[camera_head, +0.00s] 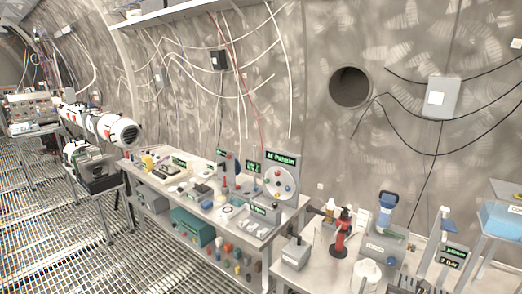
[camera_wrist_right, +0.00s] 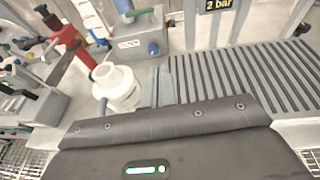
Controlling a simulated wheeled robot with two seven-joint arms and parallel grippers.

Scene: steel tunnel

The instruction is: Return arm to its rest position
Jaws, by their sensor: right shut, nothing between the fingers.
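My right gripper (camera_wrist_right: 157,88) shows in the right wrist view, with its dark body and green light across the bottom of the picture. Its narrow grey fingers are together and hold nothing. A white round pot (camera_wrist_right: 117,88) is just left of the fingers, and a grey ribbed panel (camera_wrist_right: 235,75) is to their right. In the head view I cannot make out the right gripper clearly. My left gripper does not show in either view.
In the head view, a long workbench (camera_head: 290,226) carries several instruments along the wall. A nearer bench holds a red tool (camera_head: 341,235), a white pot (camera_head: 366,272) and a grey box (camera_head: 296,252). The grated floor (camera_head: 60,230) at left is mostly clear.

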